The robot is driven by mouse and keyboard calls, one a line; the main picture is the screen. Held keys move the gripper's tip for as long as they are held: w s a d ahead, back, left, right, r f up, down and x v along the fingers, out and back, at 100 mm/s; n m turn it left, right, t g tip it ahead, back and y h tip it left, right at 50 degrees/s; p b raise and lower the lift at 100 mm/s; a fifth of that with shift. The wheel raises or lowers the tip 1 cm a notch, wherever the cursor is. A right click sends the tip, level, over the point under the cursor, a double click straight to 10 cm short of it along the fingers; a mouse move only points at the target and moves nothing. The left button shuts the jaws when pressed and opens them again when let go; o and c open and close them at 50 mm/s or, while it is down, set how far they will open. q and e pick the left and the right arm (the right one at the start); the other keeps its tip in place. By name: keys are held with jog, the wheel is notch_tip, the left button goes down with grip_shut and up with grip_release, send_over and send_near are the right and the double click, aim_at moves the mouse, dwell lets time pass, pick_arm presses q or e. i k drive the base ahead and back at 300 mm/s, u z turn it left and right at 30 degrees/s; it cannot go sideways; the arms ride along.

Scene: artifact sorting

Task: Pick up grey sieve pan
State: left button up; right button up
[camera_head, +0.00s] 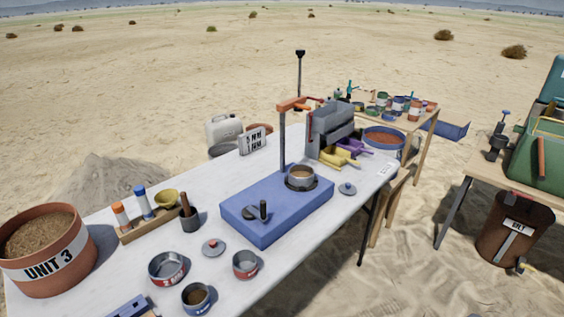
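Several small round metal pans stand on the white table. A wide grey pan with a red label band (167,268) is at the front left and looks empty. A smaller grey pan with a red label (245,264) is to its right. A pan with a blue label (196,298) holds brown material at the front edge. Another pan (300,176) with tan contents sits in a dark ring on the blue device (270,215). I cannot tell for sure which one is the grey sieve pan. Neither gripper is in view.
The white table (330,215) also bears a terracotta UNIT 3 pot (48,262), a wooden rack (150,226), a dark mortar (189,219), a grey machine (330,130) and small lids (213,247). The blue device's upright post is an obstacle. A rust-coloured bin (515,228) stands right.

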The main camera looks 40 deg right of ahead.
aim_at(300, 175)
jog(key=z, duration=1.35)
